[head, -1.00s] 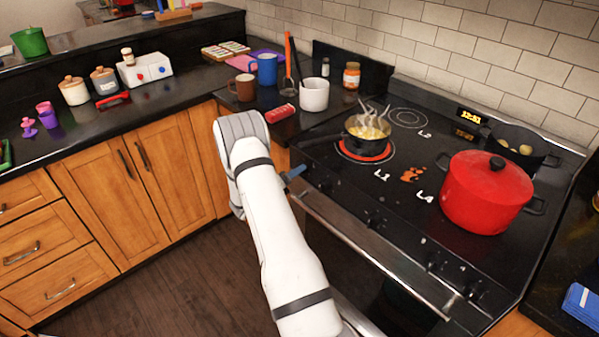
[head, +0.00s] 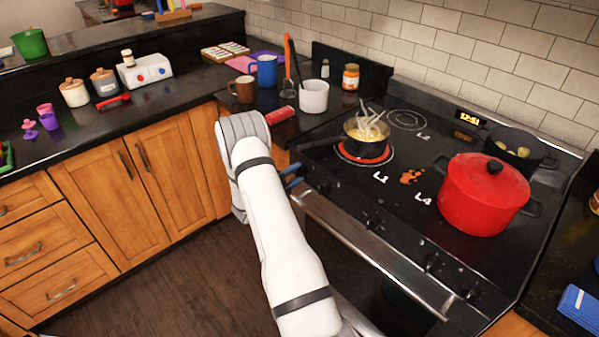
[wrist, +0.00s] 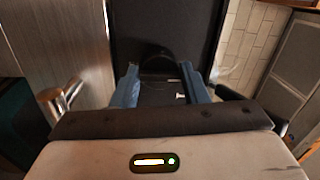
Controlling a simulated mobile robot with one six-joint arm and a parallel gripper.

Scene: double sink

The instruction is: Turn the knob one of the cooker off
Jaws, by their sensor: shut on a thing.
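The black cooker (head: 400,235) has a row of dark knobs along its front edge. Its front-left burner, marked L1 (head: 362,152), glows red under a steaming pan (head: 366,134). My gripper (head: 291,177) is at the left end of the knob row, partly hidden behind my white arm. In the wrist view my gripper's blue fingers (wrist: 162,90) stand on both sides of a dark round knob (wrist: 160,66) and are shut on it. The knob's pointer and exact angle cannot be made out.
A red pot (head: 485,195) stands at the front right and a black pot (head: 520,148) behind it. The metal oven handle (head: 375,255) runs below the knobs. A white mug (head: 314,97) and a red can (head: 280,115) stand left of the cooker.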

